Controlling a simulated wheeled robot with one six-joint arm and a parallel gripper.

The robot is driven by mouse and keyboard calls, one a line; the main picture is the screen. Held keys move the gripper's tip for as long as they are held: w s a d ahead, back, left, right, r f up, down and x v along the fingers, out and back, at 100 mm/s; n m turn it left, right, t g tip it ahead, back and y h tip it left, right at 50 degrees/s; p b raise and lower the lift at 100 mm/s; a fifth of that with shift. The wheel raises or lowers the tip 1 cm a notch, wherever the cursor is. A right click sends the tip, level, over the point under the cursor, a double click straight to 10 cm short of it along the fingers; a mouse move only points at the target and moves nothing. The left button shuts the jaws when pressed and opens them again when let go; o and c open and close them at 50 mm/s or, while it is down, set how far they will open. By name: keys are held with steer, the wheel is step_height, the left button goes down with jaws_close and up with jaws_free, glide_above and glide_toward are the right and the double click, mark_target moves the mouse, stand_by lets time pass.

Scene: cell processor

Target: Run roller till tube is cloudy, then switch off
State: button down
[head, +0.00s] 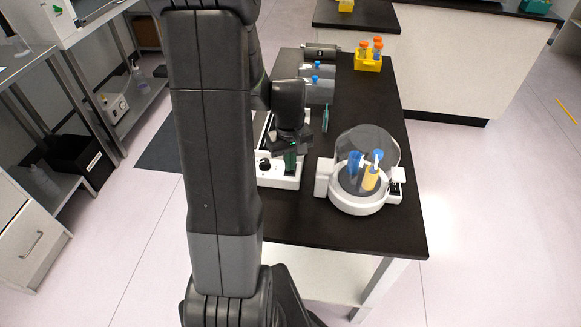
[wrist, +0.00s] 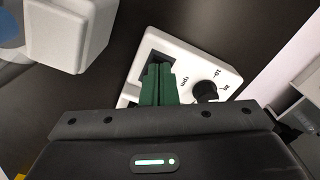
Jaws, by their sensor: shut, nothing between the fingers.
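The roller is a white device on the black table; its front panel (head: 279,182) shows beside my arm in the head view. A black knob (head: 265,164) is on the panel. In the wrist view the panel (wrist: 190,62) shows the knob (wrist: 205,91) with dial marks and a dark recess left of it. My gripper (head: 291,163) is shut and empty; its green fingers (wrist: 160,82) are over the recess, left of the knob. I cannot tell whether they touch the panel. My arm hides most of the roller, and no tube on it can be made out.
A round white device (head: 358,205) with a clear dome stands close to the right. Behind are a yellow rack (head: 368,63) with orange-capped tubes, blue-capped bottles (head: 316,90) and a grey cylinder (head: 321,50). The table's (head: 385,110) right side is clear.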

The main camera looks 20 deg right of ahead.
steer(key=shift+f, duration=0.4)
steer(key=shift+r, duration=0.1)
step_height(320, 180, up, 7)
steer(key=p, duration=0.5)
stand_by(0.5)
